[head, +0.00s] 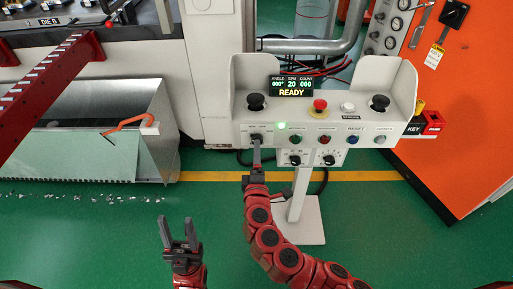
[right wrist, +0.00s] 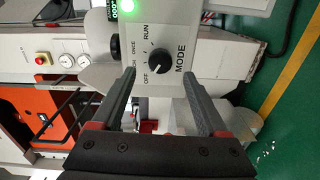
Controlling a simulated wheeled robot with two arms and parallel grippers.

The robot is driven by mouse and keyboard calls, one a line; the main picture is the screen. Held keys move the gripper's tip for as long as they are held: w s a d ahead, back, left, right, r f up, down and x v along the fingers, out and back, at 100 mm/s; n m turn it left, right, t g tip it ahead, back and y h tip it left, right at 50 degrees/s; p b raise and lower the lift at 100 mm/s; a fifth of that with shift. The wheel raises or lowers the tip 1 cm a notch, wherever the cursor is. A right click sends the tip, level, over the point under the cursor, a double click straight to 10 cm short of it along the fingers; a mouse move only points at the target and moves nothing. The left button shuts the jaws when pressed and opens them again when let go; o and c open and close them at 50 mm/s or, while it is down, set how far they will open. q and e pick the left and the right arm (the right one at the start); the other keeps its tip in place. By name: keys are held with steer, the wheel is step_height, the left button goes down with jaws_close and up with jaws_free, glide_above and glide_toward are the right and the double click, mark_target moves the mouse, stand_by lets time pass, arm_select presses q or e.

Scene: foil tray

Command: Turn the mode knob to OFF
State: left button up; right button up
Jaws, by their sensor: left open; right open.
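The mode knob (right wrist: 157,61) is a round black knob on the light grey control box, labelled MODE, with OFF, INCH, ONCE and RUN around it. Its pale pointer mark seems to face the INCH and ONCE side; the exact setting is hard to tell. In the head view the knob (head: 256,137) is at the left end of the panel's upper row. My right gripper (right wrist: 160,78) is open, its fingers on either side of the knob's line, apparently short of it and not touching. My left gripper (head: 178,228) is open and empty, low over the green floor.
The control box (head: 243,75) has a display reading READY, a lit green lamp (head: 282,126), a red mushroom button (head: 320,105) and two black palm buttons inside raised side guards. More knobs sit below. An orange cabinet (head: 455,125) stands right; a metal chute (head: 100,120) stands left.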

steer(key=s+b, duration=0.1)
steer(key=s, duration=1.2)
steer(key=shift+r, duration=0.2)
